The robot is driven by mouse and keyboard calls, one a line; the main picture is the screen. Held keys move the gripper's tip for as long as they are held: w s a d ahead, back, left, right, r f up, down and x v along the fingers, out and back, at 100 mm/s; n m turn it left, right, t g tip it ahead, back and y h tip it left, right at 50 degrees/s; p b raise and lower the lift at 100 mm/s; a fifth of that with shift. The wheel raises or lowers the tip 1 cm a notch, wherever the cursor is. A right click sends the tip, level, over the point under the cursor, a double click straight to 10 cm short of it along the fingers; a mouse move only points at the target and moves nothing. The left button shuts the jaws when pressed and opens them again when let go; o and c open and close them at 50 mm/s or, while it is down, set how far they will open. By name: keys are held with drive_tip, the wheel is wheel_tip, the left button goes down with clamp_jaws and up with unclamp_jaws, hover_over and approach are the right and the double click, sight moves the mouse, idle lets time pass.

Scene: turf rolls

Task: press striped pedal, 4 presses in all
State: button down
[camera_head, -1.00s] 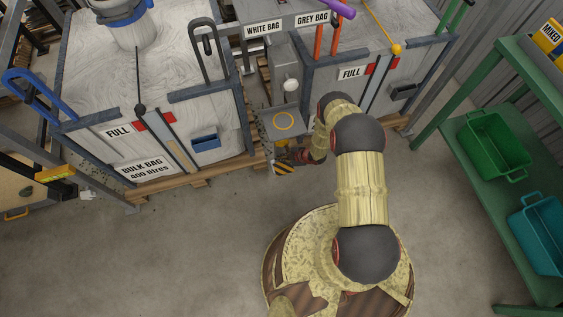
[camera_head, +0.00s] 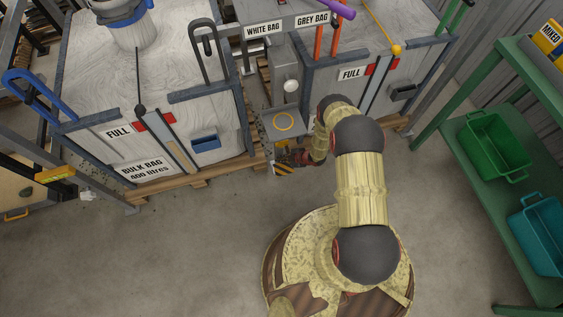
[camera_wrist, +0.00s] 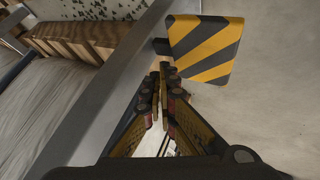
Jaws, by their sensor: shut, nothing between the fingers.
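The striped pedal (camera_wrist: 203,48) is a flat yellow-and-black plate in the upper middle of the wrist view, joined at its left edge to a grey bar (camera_wrist: 110,85). In the head view the striped pedal (camera_head: 283,168) shows low between the two bulk bags, partly covered by my gripper. My gripper (camera_wrist: 165,68) is shut and empty, its fingertips just below the pedal's lower left corner in the wrist view. In the head view my gripper (camera_head: 292,157) is beside the pedal. I cannot tell whether the fingertips touch it.
A bulk bag (camera_head: 150,100) on a pallet stands left, another bag (camera_head: 350,95) right. A green shelf (camera_head: 490,210) holds bins (camera_head: 490,140). The floor in front is clear.

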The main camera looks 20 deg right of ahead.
sight(280, 164)
drive_tip(key=shift+f, duration=0.15)
idle(0.5)
drive_tip(key=shift+f, duration=0.25)
drive_tip(key=shift+s+f, duration=0.15)
drive_tip(key=shift+f, duration=0.4)
idle(0.6)
drive_tip(key=shift+s+a+f, duration=0.1)
drive_tip(key=shift+s+f, duration=0.2)
drive_tip(key=shift+f, duration=0.2)
drive_tip(key=shift+s+f, duration=0.25)
drive_tip(key=shift+f, duration=0.2)
idle(0.7)
drive_tip(key=shift+r+p, duration=0.55)
drive_tip(key=shift+r, duration=0.5)
drive_tip(key=shift+w+r, duration=0.1)
drive_tip(key=shift+r, duration=0.45)
drive_tip(key=shift+w+r, duration=0.15)
drive_tip(key=shift+w, duration=0.1)
drive_tip(key=shift+w+r, duration=0.1)
